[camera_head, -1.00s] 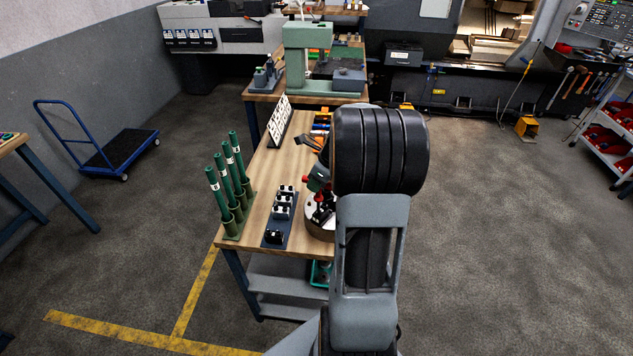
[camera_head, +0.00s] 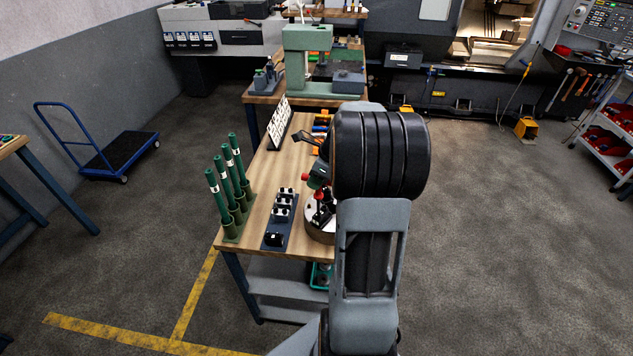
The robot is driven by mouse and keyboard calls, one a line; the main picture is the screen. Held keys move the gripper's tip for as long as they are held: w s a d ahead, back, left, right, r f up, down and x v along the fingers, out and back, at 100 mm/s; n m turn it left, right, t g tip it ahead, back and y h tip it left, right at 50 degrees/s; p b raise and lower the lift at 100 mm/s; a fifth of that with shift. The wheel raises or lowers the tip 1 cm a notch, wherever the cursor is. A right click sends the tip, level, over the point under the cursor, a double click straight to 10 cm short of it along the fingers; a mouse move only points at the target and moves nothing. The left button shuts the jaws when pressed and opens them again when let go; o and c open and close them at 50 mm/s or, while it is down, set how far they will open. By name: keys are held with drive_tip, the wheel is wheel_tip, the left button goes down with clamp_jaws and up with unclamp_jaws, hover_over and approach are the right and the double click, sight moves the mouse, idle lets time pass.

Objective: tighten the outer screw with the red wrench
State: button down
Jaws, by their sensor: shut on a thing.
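My gripper (camera_head: 322,172) is mostly hidden behind my black and grey arm; only a dark grey-green part shows at the arm's left edge, above the right side of the workbench. Small red parts (camera_head: 313,182) show at it, which look like the red wrench it is shut on; the jaws themselves are not clear. Just below is a round fixture (camera_head: 312,228) with a pale top and dark clamps, its right side covered by my arm. The outer screw cannot be made out, nor whether the wrench touches it.
The wooden workbench (camera_head: 262,185) carries green upright tubes (camera_head: 230,185), a dark plate with pale blocks (camera_head: 281,215), a white sign board (camera_head: 280,123) and orange bins (camera_head: 322,122). A green press (camera_head: 305,55) stands behind.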

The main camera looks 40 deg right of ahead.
drive_tip(key=shift+r, duration=1.5)
